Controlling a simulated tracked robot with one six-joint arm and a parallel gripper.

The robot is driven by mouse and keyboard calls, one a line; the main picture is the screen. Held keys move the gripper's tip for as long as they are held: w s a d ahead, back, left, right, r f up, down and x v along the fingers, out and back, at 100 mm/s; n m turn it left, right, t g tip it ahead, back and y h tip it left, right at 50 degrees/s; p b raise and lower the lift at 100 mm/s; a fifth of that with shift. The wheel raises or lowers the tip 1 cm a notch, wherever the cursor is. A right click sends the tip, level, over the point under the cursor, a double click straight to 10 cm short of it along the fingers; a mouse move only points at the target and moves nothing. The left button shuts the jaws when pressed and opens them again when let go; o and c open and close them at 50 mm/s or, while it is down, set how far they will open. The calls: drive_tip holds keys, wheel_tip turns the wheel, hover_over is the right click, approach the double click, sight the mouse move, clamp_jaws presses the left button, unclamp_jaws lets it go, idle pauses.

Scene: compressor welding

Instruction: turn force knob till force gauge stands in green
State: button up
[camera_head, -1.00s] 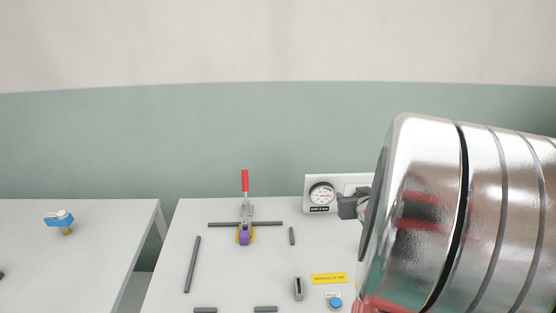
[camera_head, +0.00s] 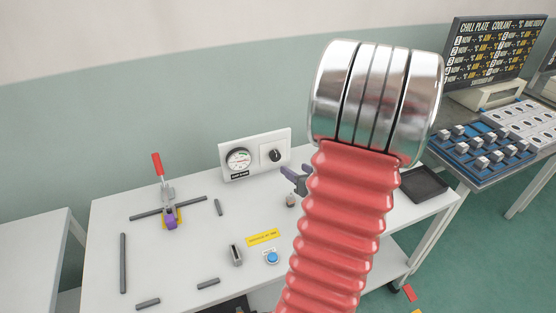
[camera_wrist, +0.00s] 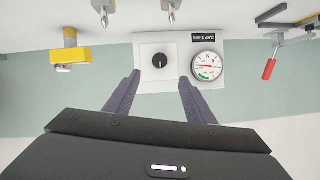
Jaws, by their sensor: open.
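The force knob (camera_head: 275,156) is a black round knob on a white panel, right of the force gauge (camera_head: 239,160). In the wrist view, which is upside down, the knob (camera_wrist: 160,60) sits ahead, roughly between my finger tips, and the gauge (camera_wrist: 207,66) is to its right. The gauge has a white dial, a green arc and a thin reddish needle; the needle's exact reading is too small to tell. My gripper (camera_wrist: 157,82) is open and empty, its purple-grey fingers apart from the knob. In the head view my gripper (camera_head: 291,178) shows partly behind my arm, in front of the panel's right side.
A red-handled toggle clamp (camera_head: 163,185) stands left on the white table (camera_head: 190,260). A blue button (camera_head: 272,257), a yellow label (camera_head: 262,237) and grey bars lie in front. A dark tray (camera_head: 425,184) is right of my arm. A blue rack (camera_head: 480,155) stands farther right.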

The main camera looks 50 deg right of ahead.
sight(277, 158)
drive_tip(key=x, duration=1.3)
drive_tip(key=shift+w+d+f, duration=0.15)
drive_tip(key=shift+w, duration=0.2)
drive_tip(key=c, duration=1.1)
